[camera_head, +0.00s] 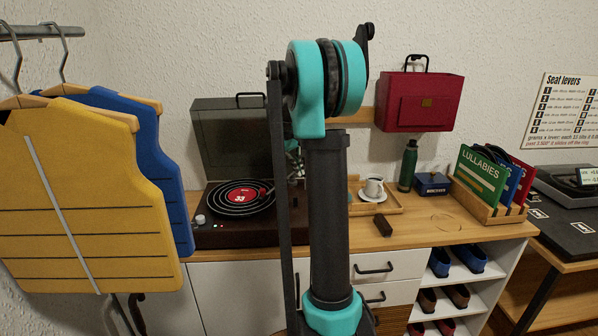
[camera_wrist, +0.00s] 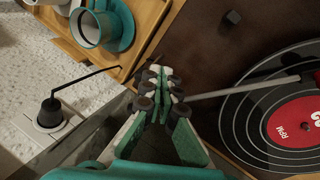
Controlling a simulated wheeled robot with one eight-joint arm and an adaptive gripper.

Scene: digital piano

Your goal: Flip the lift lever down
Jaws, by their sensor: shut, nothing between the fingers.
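The turntable (camera_head: 235,234) stands on the sideboard with a black record (camera_head: 232,198) with a red label on it. In the wrist view the record (camera_wrist: 262,132) is at the right and the grey tonearm (camera_wrist: 225,92) reaches from beside my fingertips towards it. My gripper (camera_wrist: 158,78) is shut and empty, over the edge of the brown turntable deck (camera_wrist: 215,60) near the tonearm's rear end. I cannot make out the lift lever; my fingers may hide it. In the head view my arm covers the deck's right part.
A wooden tray (camera_wrist: 75,52) with a cup (camera_wrist: 90,27) lies beside the turntable. A black plug (camera_wrist: 50,112) with a cord sits at the wall. The turntable's raised lid (camera_head: 225,130) stands behind it. Yellow and blue vests (camera_head: 85,200) hang at the left.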

